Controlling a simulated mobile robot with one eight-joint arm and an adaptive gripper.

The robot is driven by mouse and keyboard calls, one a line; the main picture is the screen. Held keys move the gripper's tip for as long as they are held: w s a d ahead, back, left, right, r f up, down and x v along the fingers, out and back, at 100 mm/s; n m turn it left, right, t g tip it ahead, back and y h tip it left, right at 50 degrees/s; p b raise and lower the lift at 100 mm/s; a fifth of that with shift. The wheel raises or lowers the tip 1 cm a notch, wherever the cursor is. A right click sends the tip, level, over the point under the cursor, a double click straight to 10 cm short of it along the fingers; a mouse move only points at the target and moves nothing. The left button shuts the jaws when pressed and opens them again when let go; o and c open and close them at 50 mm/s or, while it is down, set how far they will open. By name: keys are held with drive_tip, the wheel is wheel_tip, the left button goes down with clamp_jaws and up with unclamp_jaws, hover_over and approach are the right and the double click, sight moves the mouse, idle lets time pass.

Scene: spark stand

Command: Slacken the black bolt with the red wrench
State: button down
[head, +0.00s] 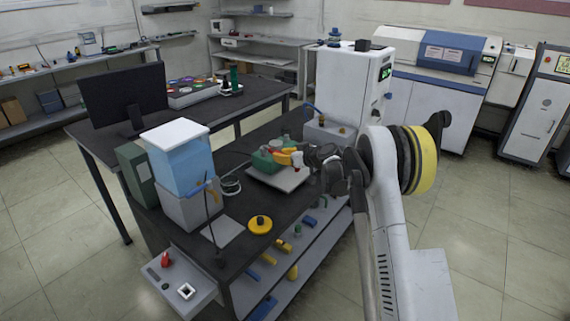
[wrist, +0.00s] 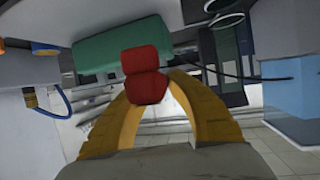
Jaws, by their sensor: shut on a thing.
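My gripper (head: 292,153) reaches in from the right over the dark bench, with its orange fingers at a green block (head: 263,161). In the wrist view the fingers (wrist: 158,100) curve in from both sides and are closed on a red piece, which I take to be the red wrench (wrist: 146,72). Its far end overlaps the edge of the green block (wrist: 100,52); I cannot tell whether they touch. Only a little red shows in the head view. The green block sits on a pale plate (head: 290,179). I cannot make out the black bolt; the red piece or fingers may hide it.
A blue container on a grey box (head: 187,210) stands left on the bench, near a thin dark rod. A grey box (head: 327,135) and a tall white machine (head: 345,85) stand behind my gripper. A yellow disc (head: 259,225) lies near the bench's front.

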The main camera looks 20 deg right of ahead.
drive_tip(key=shift+w+d+n+g+y, duration=0.25)
drive_tip(key=shift+d+n+g+y, duration=0.3)
drive_tip(key=shift+n+y, duration=0.35)
drive_tip(key=shift+r, duration=0.1)
drive_tip(key=shift+r+p, duration=0.3)
drive_tip(key=shift+r, duration=0.35)
